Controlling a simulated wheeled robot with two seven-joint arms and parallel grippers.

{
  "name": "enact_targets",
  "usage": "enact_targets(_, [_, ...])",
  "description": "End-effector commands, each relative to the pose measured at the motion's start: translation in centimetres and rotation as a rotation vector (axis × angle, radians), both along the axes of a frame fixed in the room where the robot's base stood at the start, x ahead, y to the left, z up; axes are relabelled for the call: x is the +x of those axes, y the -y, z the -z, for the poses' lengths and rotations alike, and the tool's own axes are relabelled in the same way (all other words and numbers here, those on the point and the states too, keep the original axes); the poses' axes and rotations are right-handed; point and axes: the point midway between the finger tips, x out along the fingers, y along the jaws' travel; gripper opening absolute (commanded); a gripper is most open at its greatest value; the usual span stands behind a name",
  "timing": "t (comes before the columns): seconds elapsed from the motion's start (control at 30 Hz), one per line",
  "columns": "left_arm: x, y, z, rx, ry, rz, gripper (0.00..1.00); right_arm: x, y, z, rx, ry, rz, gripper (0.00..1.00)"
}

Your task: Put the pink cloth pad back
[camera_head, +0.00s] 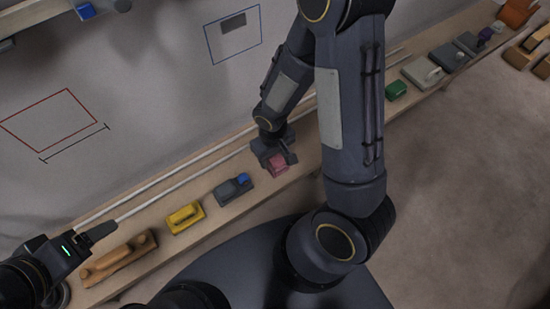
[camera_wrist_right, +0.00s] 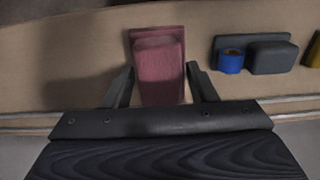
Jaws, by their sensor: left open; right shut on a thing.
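The pink cloth pad (camera_head: 279,165) is at the wooden shelf, right of the grey block with a blue part. My right gripper (camera_head: 275,158) is shut on it. In the right wrist view the pink pad (camera_wrist_right: 158,62) lies between the two fingers of my right gripper (camera_wrist_right: 160,70), and a wider pink part shows behind its far end. I cannot tell whether the pad touches the shelf. My left gripper (camera_head: 93,247) is open and empty at the lower left, beside the orange-brown block.
The long wooden shelf (camera_head: 300,138) carries an orange-brown block (camera_head: 120,258), a yellow block (camera_head: 186,217) and a grey block with a blue part (camera_head: 233,189). A green block (camera_head: 396,90) and grey blocks (camera_head: 422,72) stand further right. Pale rods (camera_head: 170,178) run along the wall side.

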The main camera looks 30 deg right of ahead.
Motion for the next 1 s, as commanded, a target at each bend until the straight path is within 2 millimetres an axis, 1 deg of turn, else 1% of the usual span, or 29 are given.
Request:
enact_targets(0.03, [0.0, 0.0, 0.1, 0.000, 0.000, 0.000, 0.74, 0.2, 0.4, 0.7, 0.000, -0.003, 0.003, 0.32])
enact_targets(0.23, [0.0, 0.0, 0.1, 0.000, 0.000, 0.000, 0.74, 1.0, 1.1, 1.9, 0.000, -0.002, 0.001, 0.32])
enact_targets(0.3, [0.0, 0.0, 0.3, 0.000, 0.000, 0.000, 0.74, 1.3, 1.4, 3.0, -0.001, -0.004, -0.001, 0.32])
enact_targets(0.4, [0.0, 0.0, 0.7, 0.000, 0.000, 0.000, 0.74, 1.3, 1.3, 4.5, -0.001, -0.003, -0.001, 0.32])
enact_targets(0.47, [0.0, 0.0, 0.7, 0.000, 0.000, 0.000, 0.74, 1.3, 1.3, 5.0, -0.001, -0.002, -0.001, 0.32])
enact_targets(0.53, [0.0, 0.0, 0.7, 0.000, 0.000, 0.000, 0.74, 1.3, 1.3, 5.3, -0.001, 0.000, -0.001, 0.32])
enact_targets(0.77, [0.0, 0.0, 0.7, 0.000, 0.000, 0.000, 0.74, 1.3, 1.3, 5.2, 0.000, 0.001, 0.000, 0.32])
enact_targets(0.87, [0.0, 0.0, 1.1, 0.000, 0.000, 0.000, 0.74, 1.3, 1.3, 5.6, 0.000, 0.001, 0.000, 0.32])
enact_targets(0.9, [0.0, 0.0, 1.0, 0.000, 0.000, 0.000, 0.74, 1.3, 1.3, 5.4, 0.000, 0.001, 0.000, 0.56])
enact_targets(1.0, [0.0, 0.0, 0.9, 0.000, 0.000, 0.000, 0.74, 1.3, 1.3, 5.4, 0.000, 0.001, 0.000, 0.69])
